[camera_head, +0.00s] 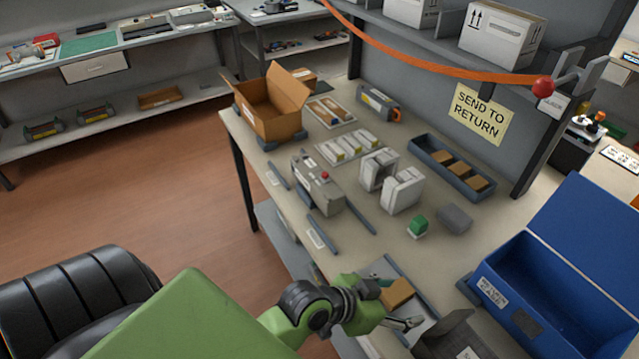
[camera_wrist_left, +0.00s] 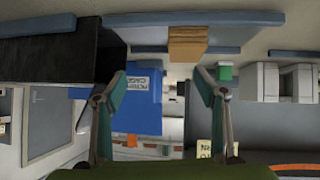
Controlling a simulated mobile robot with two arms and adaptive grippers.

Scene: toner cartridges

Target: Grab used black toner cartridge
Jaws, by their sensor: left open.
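I cannot pick out the used black toner cartridge for certain. A dark grey, boxy thing with a white label (camera_head: 462,340) lies at the bottom right edge of the bench in the head view, partly cut off. A dark block (camera_wrist_left: 62,50) shows at the upper left of the left wrist view. My left gripper (camera_head: 396,303) is over the front of the bench, just left of the dark thing, beside a small brown block (camera_head: 398,292). In the left wrist view its fingers (camera_wrist_left: 158,82) are apart with nothing held. My right gripper is not in view.
An open blue box (camera_head: 540,290) stands at the right. A blue-grey tray (camera_head: 425,150) with brown blocks, white units (camera_head: 402,190), a grey machine with a red button (camera_head: 318,182) and an open carton (camera_head: 270,105) stand farther along. A green block (camera_head: 418,225) sits mid-bench.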

